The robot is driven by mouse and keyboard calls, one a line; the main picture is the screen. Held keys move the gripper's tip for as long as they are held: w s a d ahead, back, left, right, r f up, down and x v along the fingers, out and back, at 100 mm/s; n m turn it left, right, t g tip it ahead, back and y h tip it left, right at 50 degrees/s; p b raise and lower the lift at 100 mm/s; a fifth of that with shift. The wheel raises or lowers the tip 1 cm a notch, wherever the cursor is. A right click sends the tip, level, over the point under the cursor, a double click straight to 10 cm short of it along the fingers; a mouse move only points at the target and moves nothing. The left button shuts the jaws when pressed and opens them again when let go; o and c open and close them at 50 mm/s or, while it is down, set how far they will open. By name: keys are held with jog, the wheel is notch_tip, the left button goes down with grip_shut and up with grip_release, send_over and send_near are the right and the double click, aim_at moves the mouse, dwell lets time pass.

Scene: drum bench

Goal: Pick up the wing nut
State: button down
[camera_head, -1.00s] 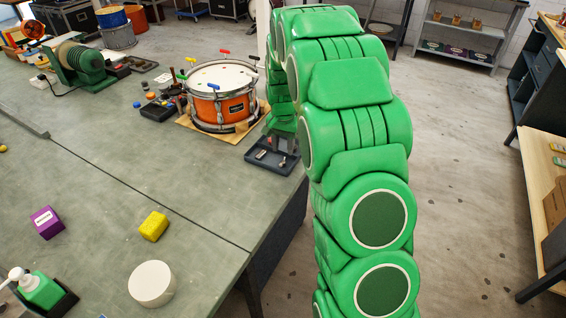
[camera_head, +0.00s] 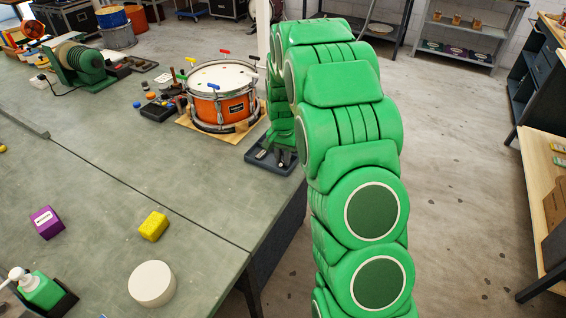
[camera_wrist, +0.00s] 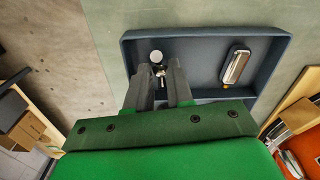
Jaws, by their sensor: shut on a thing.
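A small shiny metal piece, the wing nut (camera_wrist: 160,72), sits between my fingertips in the wrist view. My gripper (camera_wrist: 161,77) is shut on it, low over a dark tray (camera_wrist: 211,32). A round metal part (camera_wrist: 156,56) shows just past the fingertips; I cannot tell whether it belongs to the wing nut. The fingers hide part of the piece. In the head view my gripper (camera_head: 281,156) is at the tray (camera_head: 258,163), too small to show its hold.
An oblong metal part (camera_wrist: 235,66) lies in the same tray, apart from my fingers. The tray's raised walls surround the fingertips. An orange drum (camera_head: 222,108) stands on a wooden board beside the tray. The bench's middle (camera_head: 120,150) is mostly clear.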

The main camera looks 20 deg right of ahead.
aim_at(283, 159)
jog(key=shift+r, duration=0.5)
notch_tip(283, 159, up, 2)
jog(key=shift+r, duration=0.2)
jog(key=s+a+r, duration=0.1)
jog(key=s+r, duration=0.8)
jog(key=s, duration=0.5)
jog(key=shift+a+r, duration=0.2)
jog(key=shift+r, duration=0.1)
